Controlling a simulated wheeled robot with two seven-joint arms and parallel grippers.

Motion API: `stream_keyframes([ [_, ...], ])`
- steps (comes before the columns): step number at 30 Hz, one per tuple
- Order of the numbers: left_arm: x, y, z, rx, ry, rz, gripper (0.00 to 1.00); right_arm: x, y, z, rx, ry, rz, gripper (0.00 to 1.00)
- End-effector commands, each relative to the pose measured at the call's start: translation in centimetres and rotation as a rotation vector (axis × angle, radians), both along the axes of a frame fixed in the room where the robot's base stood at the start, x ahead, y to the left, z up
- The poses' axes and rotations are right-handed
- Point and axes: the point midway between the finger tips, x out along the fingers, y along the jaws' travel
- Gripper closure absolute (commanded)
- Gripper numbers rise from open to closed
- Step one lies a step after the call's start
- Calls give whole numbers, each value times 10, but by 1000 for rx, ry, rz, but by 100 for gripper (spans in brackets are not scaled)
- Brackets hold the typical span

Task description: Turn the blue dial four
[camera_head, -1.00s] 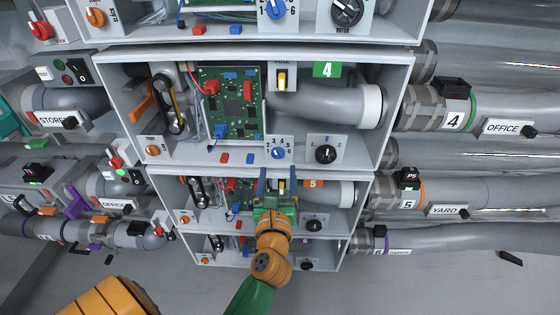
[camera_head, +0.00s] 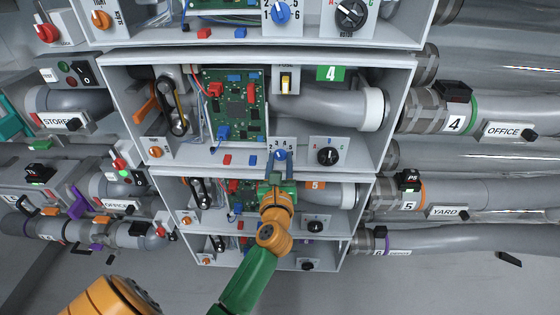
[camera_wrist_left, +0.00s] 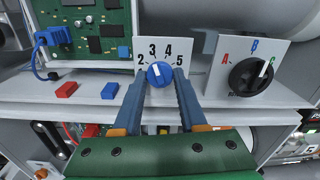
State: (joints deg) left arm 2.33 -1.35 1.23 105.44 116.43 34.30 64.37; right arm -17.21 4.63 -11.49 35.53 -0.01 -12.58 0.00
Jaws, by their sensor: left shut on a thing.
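The blue dial (camera_head: 280,155) sits on a white plate at the lower front of the box with the green 4 label. In the left wrist view the left gripper (camera_wrist_left: 160,82) shows both blue-grey fingers. My right gripper is not in view.
A black dial (camera_head: 327,156) on a plate marked A, B, C stands close to the right. Red (camera_head: 227,160) and blue (camera_head: 251,160) blocks lie on the ledge to the left. A circuit board (camera_head: 240,100) is behind. More boxes are above and below.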

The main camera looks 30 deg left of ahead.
Motion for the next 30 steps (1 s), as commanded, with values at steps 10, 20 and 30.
stream_keyframes([
  [10, 0, 0, 2, 117, 77, 1, 100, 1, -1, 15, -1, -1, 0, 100],
  [20, -1, 1, 2, 342, 215, 0, 100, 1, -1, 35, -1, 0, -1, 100],
  [30, -1, 1, 0, 517, 322, 0, 100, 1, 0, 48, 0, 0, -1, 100],
])
